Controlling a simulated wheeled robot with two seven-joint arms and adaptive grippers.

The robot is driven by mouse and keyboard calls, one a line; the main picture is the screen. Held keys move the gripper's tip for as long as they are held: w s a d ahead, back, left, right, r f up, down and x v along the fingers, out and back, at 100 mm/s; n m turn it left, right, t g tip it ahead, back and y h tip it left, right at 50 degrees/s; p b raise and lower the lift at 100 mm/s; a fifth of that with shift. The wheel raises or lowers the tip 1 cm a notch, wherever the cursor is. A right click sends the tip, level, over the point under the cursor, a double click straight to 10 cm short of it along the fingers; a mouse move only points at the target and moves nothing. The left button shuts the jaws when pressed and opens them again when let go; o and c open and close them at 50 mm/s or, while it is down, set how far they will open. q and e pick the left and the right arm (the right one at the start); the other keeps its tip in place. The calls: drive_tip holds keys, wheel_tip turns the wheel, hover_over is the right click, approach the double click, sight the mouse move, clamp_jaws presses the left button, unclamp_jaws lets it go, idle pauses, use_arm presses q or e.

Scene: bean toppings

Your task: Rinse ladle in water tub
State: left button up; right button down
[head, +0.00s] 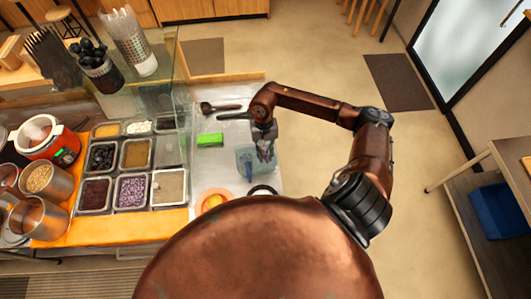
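A translucent bluish tub (241,156) stands on the pale counter, right of a green block (210,140). My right arm reaches in from the right, and my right gripper (265,152) points down at the tub, its fingers over or inside it. Its fingertips are small and partly hidden, so I cannot tell whether they are shut on anything. A dark ladle-like utensil (207,107) lies on the counter behind the green block. Another dark handle (232,116) shows just left of my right wrist; I cannot tell what it belongs to. My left gripper is not in view.
Metal topping pans (132,191) fill the counter to the left, with a glass screen behind. An orange bowl (213,196) and a dark round item (262,189) sit in front of the tub. A red-and-white cooker (45,143) stands far left. Open floor lies right.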

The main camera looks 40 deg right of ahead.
wheel_tip(320, 180, down, 8)
drive_tip(key=s+t+h+b, duration=0.1)
drive_tip(key=shift+s+a+f, duration=0.15)
drive_tip(key=shift+a, duration=0.2)
idle(0.6)
